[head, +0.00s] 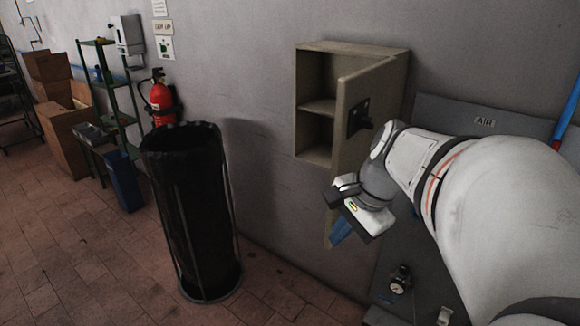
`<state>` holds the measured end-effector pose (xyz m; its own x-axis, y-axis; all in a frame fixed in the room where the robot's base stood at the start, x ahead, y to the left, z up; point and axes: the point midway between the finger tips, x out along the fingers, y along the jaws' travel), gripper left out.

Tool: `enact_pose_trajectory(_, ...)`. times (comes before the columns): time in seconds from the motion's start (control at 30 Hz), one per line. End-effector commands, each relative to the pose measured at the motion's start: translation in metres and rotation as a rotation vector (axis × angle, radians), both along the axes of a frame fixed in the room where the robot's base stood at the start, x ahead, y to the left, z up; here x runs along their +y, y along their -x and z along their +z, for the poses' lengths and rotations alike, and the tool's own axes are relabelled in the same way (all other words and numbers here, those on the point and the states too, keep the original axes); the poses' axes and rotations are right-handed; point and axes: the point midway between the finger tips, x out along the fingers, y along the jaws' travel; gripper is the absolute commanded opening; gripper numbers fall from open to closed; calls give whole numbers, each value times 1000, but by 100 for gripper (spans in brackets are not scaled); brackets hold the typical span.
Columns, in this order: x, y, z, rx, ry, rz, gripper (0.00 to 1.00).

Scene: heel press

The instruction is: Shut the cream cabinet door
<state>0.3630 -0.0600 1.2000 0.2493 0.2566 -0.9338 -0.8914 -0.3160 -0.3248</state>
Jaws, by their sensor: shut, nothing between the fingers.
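The cream cabinet (314,150) is fixed to the wall right of centre. Its inside, with one shelf, shows empty on the left. Its door (352,100) stands open, swung out toward me from the right side, with a dark latch on it. The fingertips are dark and blurred against the blue piece there, and I see nothing held. I cannot tell whether the gripper touches the door. My arm hides part of the door's lower right.
A tall black bin (190,220) stands on the floor left of the cabinet. A red fire extinguisher (160,98) hangs on the wall behind it. A grey panel (462,108) marked AIR is right of the cabinet, with a gauge (398,286) low down. Floor between bin and panel looks clear.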

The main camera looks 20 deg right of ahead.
Motion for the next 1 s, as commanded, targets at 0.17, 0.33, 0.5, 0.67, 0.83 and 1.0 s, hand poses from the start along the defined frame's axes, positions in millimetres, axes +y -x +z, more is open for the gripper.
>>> enact_pose_trajectory(0.17,-68,-32,19,81,-326,-552,0)
enact_pose_trajectory(0.33,-122,-45,38,129,-574,-890,0)
enact_pose_trajectory(0.5,-150,-48,47,152,-698,-1036,0)
enact_pose_trajectory(0.67,-148,-54,42,158,-721,-1057,0)
enact_pose_trajectory(0.83,-133,-71,20,160,-719,-1054,0)
enact_pose_trajectory(1.0,-115,-90,-7,161,-717,-1054,0)
